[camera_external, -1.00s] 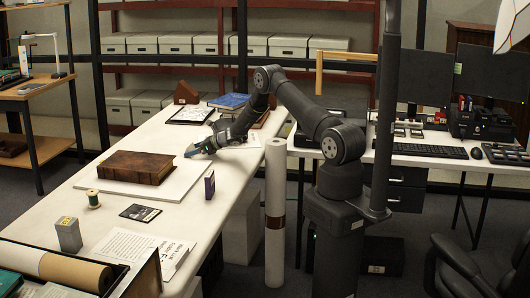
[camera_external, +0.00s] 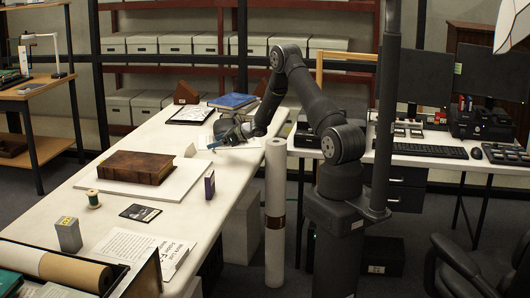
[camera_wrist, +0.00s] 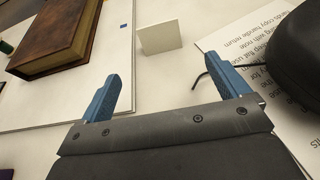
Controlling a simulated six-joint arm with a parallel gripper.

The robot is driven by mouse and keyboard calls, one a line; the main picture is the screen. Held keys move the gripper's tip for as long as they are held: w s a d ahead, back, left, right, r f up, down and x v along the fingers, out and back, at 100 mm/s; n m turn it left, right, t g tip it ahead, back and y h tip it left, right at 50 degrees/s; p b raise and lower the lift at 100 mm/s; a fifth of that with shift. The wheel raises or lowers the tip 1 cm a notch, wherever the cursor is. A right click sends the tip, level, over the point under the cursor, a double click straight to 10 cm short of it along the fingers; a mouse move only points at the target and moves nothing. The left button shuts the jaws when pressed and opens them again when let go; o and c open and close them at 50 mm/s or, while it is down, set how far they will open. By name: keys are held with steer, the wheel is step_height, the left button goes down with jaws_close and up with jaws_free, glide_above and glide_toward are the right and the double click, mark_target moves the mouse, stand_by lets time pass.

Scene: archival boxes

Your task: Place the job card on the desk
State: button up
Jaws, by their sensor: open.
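A small white card (camera_external: 190,150), which looks like the job card, stands upright on the desk (camera_external: 232,168) close to the white board under the brown book. In the wrist view the card (camera_wrist: 160,37) stands alone beyond my fingertips, with nothing touching it from the sides. My gripper (camera_external: 212,147) is just to the right of the card, low over the desk.
The brown leather book (camera_external: 138,167) lies on the white board (camera_external: 182,185). A printed sheet (camera_wrist: 238,42) and a large dark rounded shape (camera_wrist: 295,45) are at the wrist view's right. A small purple box (camera_external: 209,185) stands near the desk's right edge. A paper roll (camera_external: 275,205) stands beside the desk.

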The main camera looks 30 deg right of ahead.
stand_by(0.3)
steer(key=v, duration=0.3)
steer(key=shift+s+r, duration=0.1)
steer(key=shift+r, duration=0.15)
glide_toward(191, 148)
steer(key=x, duration=0.4)
steer(key=shift+w+f, duration=0.25)
steer(key=shift+f, duration=0.15)
steer(key=shift+x, duration=3)
steer(key=shift+w+r, duration=0.1)
steer(key=shift+r, duration=0.1)
steer(key=c, duration=1.1)
steer(key=shift+r, duration=0.1)
